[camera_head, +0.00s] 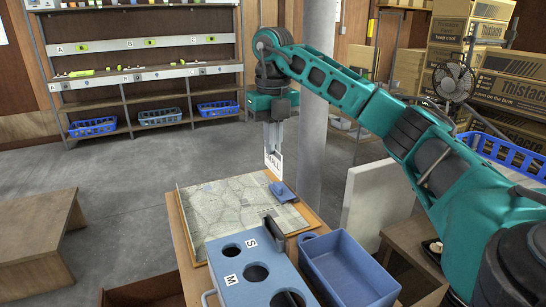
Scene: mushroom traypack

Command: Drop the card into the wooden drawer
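My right gripper (274,148) comes in from the right on a teal arm and hangs pointing down above the far edge of the map board. It is shut on a small white card (274,162) with dark lettering that reads like "MALL", the first letter being unclear. The card hangs upright below the fingers, above the board. A brown wooden box (145,290), which looks like the wooden drawer, shows only in part at the bottom edge, left of the table. Its inside is mostly cut off. My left gripper is not in view.
A map board (235,205) lies on the wooden table, with a small blue piece (282,192) on it. A blue sorting box (240,262) with round holes marked S and M and a blue bin (345,268) stand in front. A grey post (312,120) rises close behind my gripper.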

